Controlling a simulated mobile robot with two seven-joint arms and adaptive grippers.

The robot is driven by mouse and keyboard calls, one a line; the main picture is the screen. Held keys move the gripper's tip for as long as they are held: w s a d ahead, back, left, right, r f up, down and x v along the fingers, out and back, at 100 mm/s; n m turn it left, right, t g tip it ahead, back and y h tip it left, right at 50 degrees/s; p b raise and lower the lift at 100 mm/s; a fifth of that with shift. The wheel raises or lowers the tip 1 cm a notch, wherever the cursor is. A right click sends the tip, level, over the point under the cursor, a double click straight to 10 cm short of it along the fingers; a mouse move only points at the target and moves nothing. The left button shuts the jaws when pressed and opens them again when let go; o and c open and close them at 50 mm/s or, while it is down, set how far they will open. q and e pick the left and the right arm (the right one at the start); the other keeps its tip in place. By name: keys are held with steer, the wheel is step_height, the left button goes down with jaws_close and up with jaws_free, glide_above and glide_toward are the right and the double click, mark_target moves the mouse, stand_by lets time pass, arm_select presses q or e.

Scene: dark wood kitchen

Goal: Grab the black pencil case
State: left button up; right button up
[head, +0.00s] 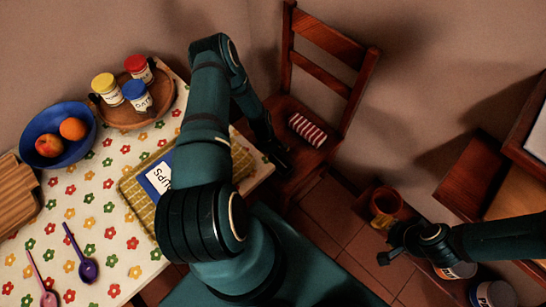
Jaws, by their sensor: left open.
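I cannot make out a black pencil case in the head view. A small red-and-white striped item (307,130), which looks like a soft case, lies on the seat of the wooden chair (290,112). My left gripper (282,162) is open, low over the chair's front edge, just left of and below the striped item and apart from it. It is dark and partly lost in shadow, so anything black between its fingers is hard to tell.
The table with a flowered cloth (105,215) fills the left. It holds a blue fruit bowl (50,158), a wooden tray (118,118) with jars, spoons and a blue-covered book (155,180) under my left arm. Jars (495,293) and wooden furniture (470,185) stand right.

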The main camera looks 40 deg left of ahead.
arm_select(q)
steer(key=c, duration=1.3)
